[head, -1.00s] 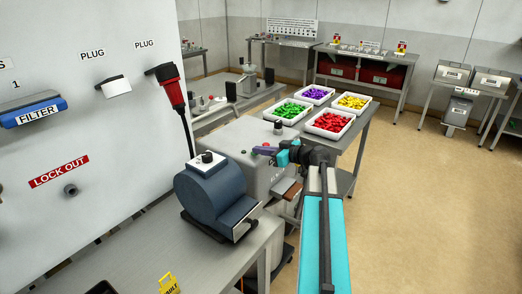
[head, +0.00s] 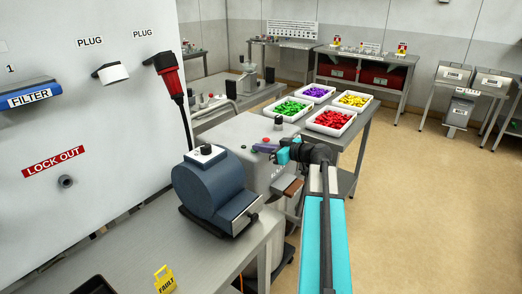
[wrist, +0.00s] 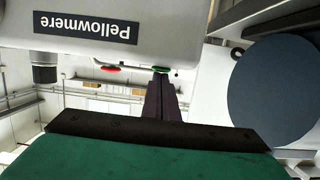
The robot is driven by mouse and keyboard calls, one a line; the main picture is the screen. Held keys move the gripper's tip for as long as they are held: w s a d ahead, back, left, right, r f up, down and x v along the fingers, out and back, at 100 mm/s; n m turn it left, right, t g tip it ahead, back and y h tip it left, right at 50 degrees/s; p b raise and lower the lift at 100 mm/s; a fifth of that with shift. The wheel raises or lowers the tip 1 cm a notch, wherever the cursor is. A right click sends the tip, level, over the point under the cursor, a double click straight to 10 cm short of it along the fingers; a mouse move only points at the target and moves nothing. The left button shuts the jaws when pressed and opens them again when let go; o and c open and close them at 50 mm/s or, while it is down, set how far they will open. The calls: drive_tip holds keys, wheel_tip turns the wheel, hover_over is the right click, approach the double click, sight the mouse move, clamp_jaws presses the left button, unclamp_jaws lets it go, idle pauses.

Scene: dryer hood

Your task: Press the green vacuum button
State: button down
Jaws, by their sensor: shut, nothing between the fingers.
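The grey-white Pellowmere machine (head: 238,134) stands past the blue motor in the head view. In the wrist view its casing (wrist: 180,30) is upside down with a black name label. The green button (wrist: 161,69) sits on the casing edge, with the red button (wrist: 112,68) to its left. My gripper (wrist: 161,80) is shut and empty, its dark fingertips right at the green button; I cannot tell whether they touch it. In the head view my gripper (head: 263,148) is above the machine top, just below the red button (head: 266,140). The green button cannot be made out there.
A blue motor (head: 208,185) with a black knob stands on the near bench (head: 180,255). A dark knob (wrist: 44,72) juts from the casing in the wrist view. White trays (head: 330,122) of coloured pieces stand behind. The floor at right is clear.

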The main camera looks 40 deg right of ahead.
drive_tip(key=shift+s+a+f, duration=0.15)
drive_tip(key=shift+f, duration=0.45)
drive_tip(key=shift+r, duration=0.5)
wheel_tip(320, 180, up, 4)
drive_tip(key=shift+s+r, duration=0.1)
drive_tip(key=b+v, duration=0.2)
drive_tip(key=v, duration=0.7)
drive_tip(key=shift+s+d+r+b, duration=0.2)
drive_tip(key=shift+s+d+b, duration=0.05)
drive_tip(key=shift+d+b, duration=0.1)
